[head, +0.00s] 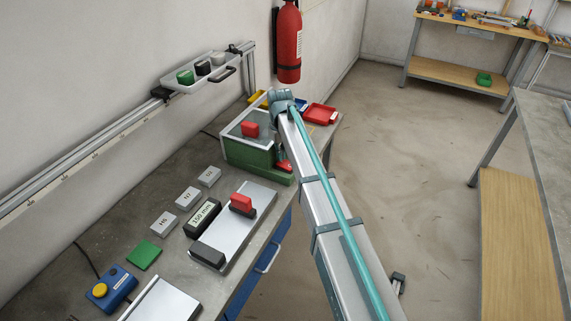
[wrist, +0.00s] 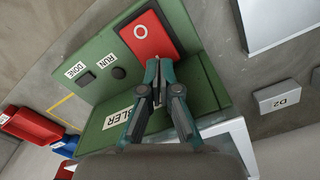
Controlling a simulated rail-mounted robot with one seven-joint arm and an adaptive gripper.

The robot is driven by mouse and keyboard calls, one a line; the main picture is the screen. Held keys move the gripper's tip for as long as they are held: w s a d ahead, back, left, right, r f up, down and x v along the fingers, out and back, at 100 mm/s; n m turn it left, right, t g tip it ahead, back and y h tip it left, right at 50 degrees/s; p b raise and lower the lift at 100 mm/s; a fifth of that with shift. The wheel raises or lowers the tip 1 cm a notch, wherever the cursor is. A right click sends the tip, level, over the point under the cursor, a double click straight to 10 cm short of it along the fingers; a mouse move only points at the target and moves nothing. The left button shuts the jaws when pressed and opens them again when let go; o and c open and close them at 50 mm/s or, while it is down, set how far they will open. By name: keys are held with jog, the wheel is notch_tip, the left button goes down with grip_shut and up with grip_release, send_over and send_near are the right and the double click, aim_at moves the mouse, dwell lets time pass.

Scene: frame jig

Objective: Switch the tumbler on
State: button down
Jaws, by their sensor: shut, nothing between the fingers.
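The tumbler is a green machine (head: 246,155) on the bench, with a clear-sided box on top and a red block inside. In the wrist view its green panel (wrist: 92,50) carries a red rocker switch (wrist: 146,34) marked O at its visible end. My gripper (wrist: 157,84) is shut and empty. Its fingertips are at the edge of the red switch and hide its other end; I cannot tell whether they touch. In the head view the gripper (head: 281,154) points down at the machine's front.
Red (head: 320,114) and other coloured bins stand behind the machine. Nearer lie a metal plate (head: 239,219) with red and black blocks, a 150 mm block (head: 202,218), grey labelled blocks (head: 187,197), a green plate (head: 143,255) and a blue button box (head: 110,288). A shelf tray (head: 203,80) hangs on the wall rail.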

jog(key=shift+f, duration=0.9)
dwell(0.3)
jog(key=shift+r, duration=0.1)
jog(key=shift+r+p, duration=1.7)
jog(key=shift+r, duration=1.75)
jog(key=s+d+f+m, duration=0.4)
jog(key=s+d+f, duration=0.7)
jog(key=s, duration=0.3)
jog(key=s+d+f+m, duration=0.3)
jog(key=s+d+f, duration=0.9)
jog(key=s, duration=0.3)
jog(key=s+f+g+b, duration=0.1)
jog(key=s+f+g, duration=0.2)
jog(key=s+f, duration=0.7)
jog(key=s+f+g+b, duration=0.2)
jog(key=s+f, duration=0.9)
jog(key=s, duration=0.8)
jog(key=shift+s+f+g, duration=0.25)
jog(key=shift+f+g, duration=0.05)
jog(key=shift+g, duration=0.6)
